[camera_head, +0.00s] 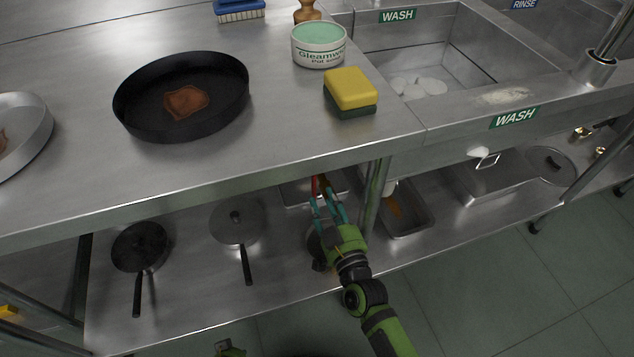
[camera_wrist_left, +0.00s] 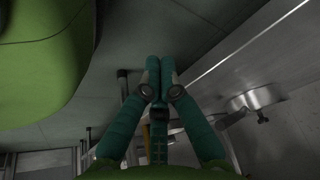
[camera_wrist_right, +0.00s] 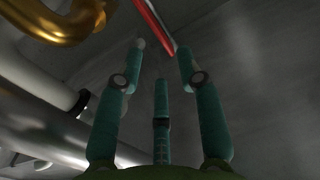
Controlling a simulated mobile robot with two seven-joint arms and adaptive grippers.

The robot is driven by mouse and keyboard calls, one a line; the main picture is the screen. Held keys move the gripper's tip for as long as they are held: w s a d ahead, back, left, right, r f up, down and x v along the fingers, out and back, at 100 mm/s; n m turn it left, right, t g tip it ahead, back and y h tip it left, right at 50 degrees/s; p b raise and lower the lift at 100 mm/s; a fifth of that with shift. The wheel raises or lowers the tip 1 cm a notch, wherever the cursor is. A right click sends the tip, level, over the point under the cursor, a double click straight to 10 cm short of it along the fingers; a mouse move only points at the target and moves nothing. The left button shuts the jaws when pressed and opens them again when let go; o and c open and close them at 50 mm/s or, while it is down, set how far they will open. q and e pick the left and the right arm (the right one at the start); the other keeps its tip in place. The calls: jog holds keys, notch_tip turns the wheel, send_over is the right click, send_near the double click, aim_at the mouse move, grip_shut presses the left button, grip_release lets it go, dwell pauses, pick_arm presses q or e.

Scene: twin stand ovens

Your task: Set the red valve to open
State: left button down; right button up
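The red valve handle (camera_head: 322,182) shows as a small red piece under the front edge of the counter, beside a metal leg. In the right wrist view the red lever (camera_wrist_right: 156,24) runs slanted just beyond the fingertips, partly out of frame at the top. My right gripper (camera_head: 322,198) reaches under the counter. In its wrist view the right gripper (camera_wrist_right: 161,50) is open, with the lever close ahead of and between the fingertips; contact cannot be told. My left gripper (camera_wrist_left: 160,75) has its fingertips together, with nothing seen between them, away from the valve.
A brass pipe bend (camera_wrist_right: 62,24) and grey pipes (camera_wrist_right: 40,80) lie left of the right fingers. The counter (camera_head: 250,165) overhangs the arm. The lower shelf (camera_head: 190,300) holds pans and lids (camera_head: 235,222); a metal leg (camera_head: 374,195) stands just right of the gripper.

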jog(key=b+x, duration=0.1)
jog(key=x, duration=0.5)
jog(key=shift+w+a, duration=0.1)
jog(key=shift+w, duration=0.05)
grip_shut()
